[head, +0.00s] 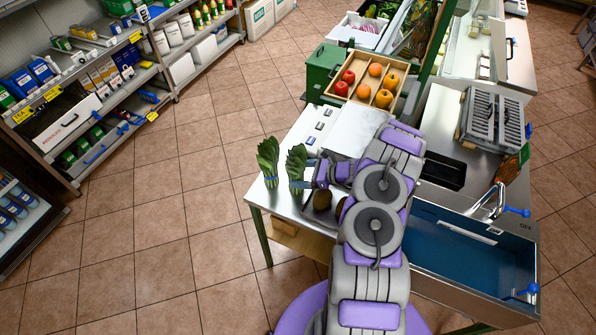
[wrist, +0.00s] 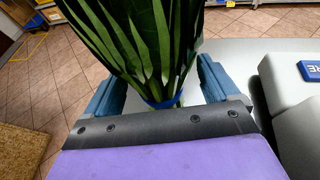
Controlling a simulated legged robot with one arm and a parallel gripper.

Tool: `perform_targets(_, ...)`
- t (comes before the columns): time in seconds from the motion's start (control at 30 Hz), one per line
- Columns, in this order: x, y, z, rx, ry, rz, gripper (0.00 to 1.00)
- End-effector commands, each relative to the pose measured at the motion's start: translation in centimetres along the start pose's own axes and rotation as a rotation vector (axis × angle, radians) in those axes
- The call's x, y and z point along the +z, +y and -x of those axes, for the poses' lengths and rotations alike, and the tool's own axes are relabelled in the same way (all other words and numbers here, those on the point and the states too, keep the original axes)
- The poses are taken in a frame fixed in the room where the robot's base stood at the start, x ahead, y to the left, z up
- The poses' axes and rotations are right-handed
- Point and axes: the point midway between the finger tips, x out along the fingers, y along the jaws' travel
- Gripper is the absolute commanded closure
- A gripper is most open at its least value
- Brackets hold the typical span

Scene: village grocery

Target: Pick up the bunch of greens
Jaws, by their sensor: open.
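Two leafy green bunches stand upright near the left end of the metal counter (head: 252,190) in the head view. The left bunch (head: 268,160) stands apart from my gripper. The right bunch (head: 297,164) is right at my gripper (head: 306,174). In the wrist view, a bunch with a blue band (wrist: 165,101) around its stems stands between the two blue fingers of my open gripper (wrist: 160,85). Its leaves spread upward out of the frame. A gap shows beside the right finger; contact on the left is unclear. The stem bottoms are hidden behind the gripper's dark front edge.
Brown round items (head: 323,199) lie close to my arm on the counter. A pale block with a blue label (wrist: 312,70) is right of my gripper. Open tiled floor lies left.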

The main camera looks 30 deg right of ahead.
Motion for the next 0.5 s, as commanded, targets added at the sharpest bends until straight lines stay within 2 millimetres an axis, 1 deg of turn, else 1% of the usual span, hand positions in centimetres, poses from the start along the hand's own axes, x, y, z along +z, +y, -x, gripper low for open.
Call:
perform_targets(0.03,0.08,0.07,-0.08,0.001,0.000,0.000,0.12)
perform_targets(0.07,0.09,0.08,-0.10,0.001,0.000,0.000,0.15)
perform_targets(0.5,-0.14,-0.22,0.24,0.001,-0.003,-0.003,0.57)
